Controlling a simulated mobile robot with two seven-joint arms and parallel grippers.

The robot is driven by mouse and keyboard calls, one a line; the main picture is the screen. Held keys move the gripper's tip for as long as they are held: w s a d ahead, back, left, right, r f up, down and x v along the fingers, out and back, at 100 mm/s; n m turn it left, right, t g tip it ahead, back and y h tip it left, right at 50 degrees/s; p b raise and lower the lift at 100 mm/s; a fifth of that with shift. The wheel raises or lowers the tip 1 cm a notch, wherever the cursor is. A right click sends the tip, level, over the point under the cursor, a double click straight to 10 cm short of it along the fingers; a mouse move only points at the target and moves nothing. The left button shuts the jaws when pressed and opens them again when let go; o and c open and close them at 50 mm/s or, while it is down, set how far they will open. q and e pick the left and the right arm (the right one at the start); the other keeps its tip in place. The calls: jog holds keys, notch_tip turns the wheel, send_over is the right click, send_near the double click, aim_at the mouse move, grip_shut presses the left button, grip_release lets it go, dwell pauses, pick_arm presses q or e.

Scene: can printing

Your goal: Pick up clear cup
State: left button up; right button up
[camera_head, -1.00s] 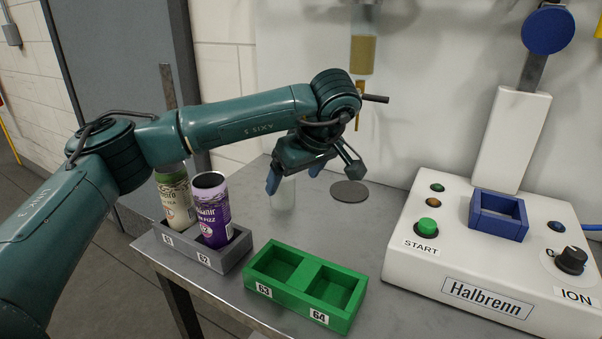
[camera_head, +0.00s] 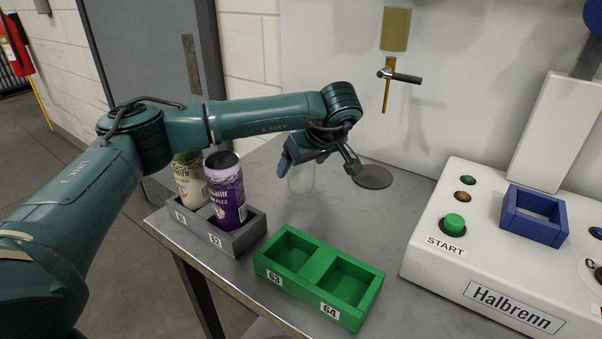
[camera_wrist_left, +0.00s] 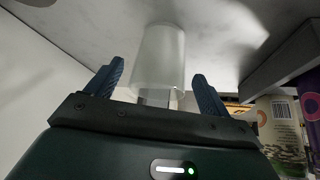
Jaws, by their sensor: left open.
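The clear cup (camera_head: 301,178) stands on the grey table, partly hidden behind my left gripper (camera_head: 318,163). In the left wrist view the cup (camera_wrist_left: 159,58) is upside down in the picture, a frosted see-through cylinder just beyond and between the two blue fingers. My left gripper (camera_wrist_left: 158,84) is open, with a gap on each side of the cup. Neither finger visibly touches it. My right gripper is not in view.
A grey holder (camera_head: 238,243) at left bears a purple can (camera_head: 227,190) and a green-and-cream can (camera_head: 188,183). An empty green two-slot tray (camera_head: 318,264) is in front. A white machine (camera_head: 440,270) stands right. A dark disc (camera_head: 374,177) and tap (camera_head: 388,85) are behind.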

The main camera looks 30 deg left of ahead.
pick_arm(q)
jog(key=x, duration=0.3)
jog(key=shift+w+a+f, duration=0.15)
jog(key=shift+w+a, duration=0.05)
jog(key=shift+a, duration=0.05)
jog(key=c, duration=1.1)
